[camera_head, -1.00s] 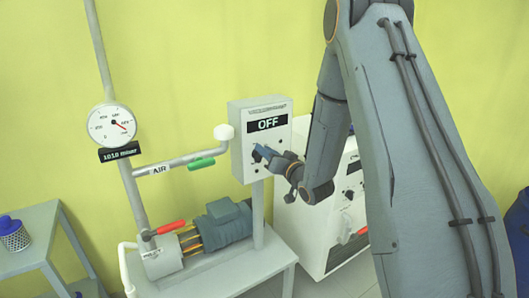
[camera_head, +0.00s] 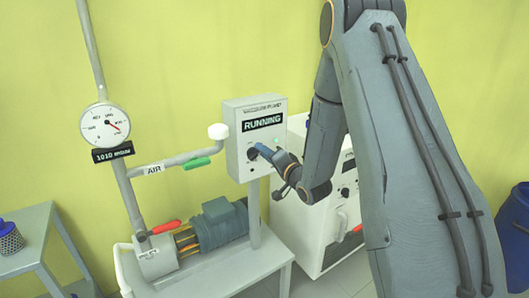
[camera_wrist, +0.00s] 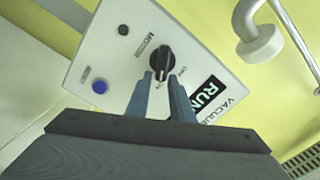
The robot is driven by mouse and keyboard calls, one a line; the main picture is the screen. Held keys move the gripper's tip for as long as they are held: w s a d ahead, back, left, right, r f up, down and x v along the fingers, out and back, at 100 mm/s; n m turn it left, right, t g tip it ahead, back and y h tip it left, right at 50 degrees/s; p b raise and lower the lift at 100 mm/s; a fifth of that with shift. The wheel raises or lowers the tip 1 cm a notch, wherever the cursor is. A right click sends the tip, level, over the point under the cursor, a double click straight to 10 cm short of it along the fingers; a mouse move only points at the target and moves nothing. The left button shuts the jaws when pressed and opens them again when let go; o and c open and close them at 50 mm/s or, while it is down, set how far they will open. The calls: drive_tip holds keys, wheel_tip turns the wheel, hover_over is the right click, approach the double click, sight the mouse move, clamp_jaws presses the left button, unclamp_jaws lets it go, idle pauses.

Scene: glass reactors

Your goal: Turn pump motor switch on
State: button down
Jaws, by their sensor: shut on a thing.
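The white control box (camera_head: 237,110) stands on a post and its display (camera_head: 262,122) reads RUNNING. The box also fills much of the wrist view (camera_wrist: 112,60), where its black rotary motor switch (camera_wrist: 163,56) shows with the pointer mark turned. My gripper (camera_wrist: 161,78) is shut on the motor switch, one finger at each side of the knob. The blue-grey pump motor (camera_head: 218,225) lies on the bench below the box.
A pressure gauge (camera_head: 105,124) sits on a vertical pipe at left. The AIR pipe with a green handle (camera_head: 197,163) runs close to the box's left side. A red handle (camera_head: 166,227) is by the pump. A white cabinet (camera_head: 300,222) stands behind my wrist.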

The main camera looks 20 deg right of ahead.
drive_tip(key=shift+s+a+f, duration=0.25)
drive_tip(key=shift+a+f, duration=0.1)
drive_tip(key=shift+f, duration=0.15)
drive_tip(key=c, duration=1.7)
unclamp_jaws()
drive_tip(key=shift+a+r, duration=0.1)
drive_tip(key=shift+a, duration=0.05)
drive_tip(key=shift+c, duration=0.2)
drive_tip(key=shift+w+d+r, duration=0.15)
drive_tip(key=shift+d+r, duration=0.05)
drive_tip(key=shift+d, duration=0.15)
drive_tip(key=b+v, duration=0.2)
drive_tip(key=v, duration=0.6)
drive_tip(key=shift+w, duration=0.1)
